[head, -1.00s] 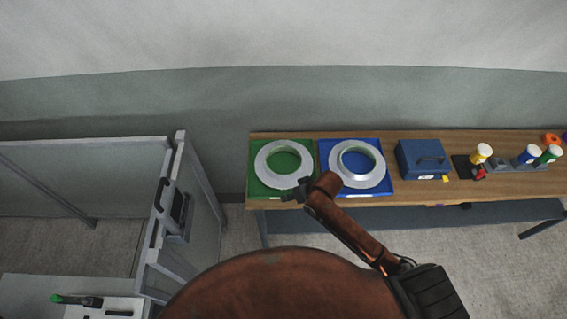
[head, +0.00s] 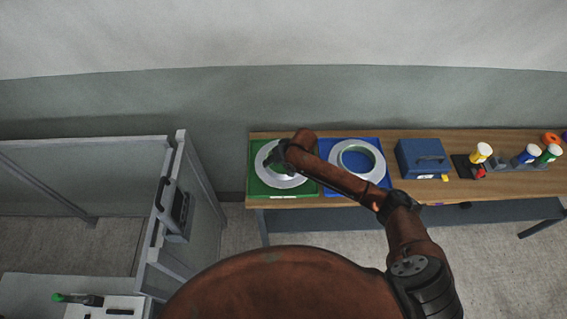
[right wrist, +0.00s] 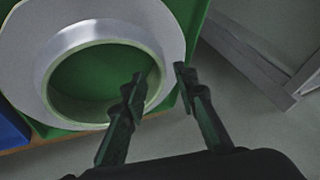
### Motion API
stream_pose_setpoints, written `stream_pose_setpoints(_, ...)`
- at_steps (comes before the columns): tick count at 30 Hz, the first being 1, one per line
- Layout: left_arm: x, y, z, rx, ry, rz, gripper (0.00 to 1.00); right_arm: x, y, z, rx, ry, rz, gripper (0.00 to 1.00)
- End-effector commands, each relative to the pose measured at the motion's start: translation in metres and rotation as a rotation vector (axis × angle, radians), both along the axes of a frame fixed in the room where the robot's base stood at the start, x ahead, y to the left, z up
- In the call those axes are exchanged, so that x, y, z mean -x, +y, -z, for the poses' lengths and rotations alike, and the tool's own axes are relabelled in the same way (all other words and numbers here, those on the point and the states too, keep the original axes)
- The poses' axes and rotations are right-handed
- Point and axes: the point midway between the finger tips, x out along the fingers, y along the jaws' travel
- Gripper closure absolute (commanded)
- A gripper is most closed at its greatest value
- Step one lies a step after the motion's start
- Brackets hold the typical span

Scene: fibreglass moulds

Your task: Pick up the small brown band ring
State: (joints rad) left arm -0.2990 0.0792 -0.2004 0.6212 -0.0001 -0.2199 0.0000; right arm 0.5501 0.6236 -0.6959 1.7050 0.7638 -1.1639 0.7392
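A pale grey flanged ring mould (head: 284,181) sits on a green board (head: 258,188) at the table's left end; it also shows in the right wrist view (right wrist: 30,45). A thin greenish-tan band (right wrist: 152,92) lines its raised collar; I cannot tell if this is the small brown band ring. My right gripper (right wrist: 160,75) is open and empty, one finger over the opening and the other over the outer flange. Contact is unclear. In the head view my right gripper (head: 276,160) hides part of the mould. My left gripper is not in view.
A similar mould (head: 374,172) lies on a blue board (head: 377,187) to the right. Beyond it on the wooden table (head: 430,188) are a blue toolbox (head: 422,158), bottles and an orange ring (head: 550,138). A grey frame (head: 190,190) stands left of the table.

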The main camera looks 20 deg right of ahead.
Motion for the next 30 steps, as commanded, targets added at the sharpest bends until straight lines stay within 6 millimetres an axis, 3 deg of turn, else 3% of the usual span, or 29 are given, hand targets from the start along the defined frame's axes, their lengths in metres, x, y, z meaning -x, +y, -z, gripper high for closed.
stream_pose_setpoints(7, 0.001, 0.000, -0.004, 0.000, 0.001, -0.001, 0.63, -0.010, 0.011, 0.029, 0.000, 0.000, 0.000, 0.73)
stream_pose_setpoints(16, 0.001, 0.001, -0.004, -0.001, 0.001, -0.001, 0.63, -0.011, 0.012, 0.033, 0.000, 0.000, -0.001, 0.74)
stream_pose_setpoints(27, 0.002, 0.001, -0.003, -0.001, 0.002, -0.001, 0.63, -0.011, 0.011, 0.032, 0.000, 0.000, -0.001, 0.99)
stream_pose_setpoints(30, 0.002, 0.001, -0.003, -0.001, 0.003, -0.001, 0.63, -0.011, 0.011, 0.032, 0.000, 0.000, -0.001, 1.00)
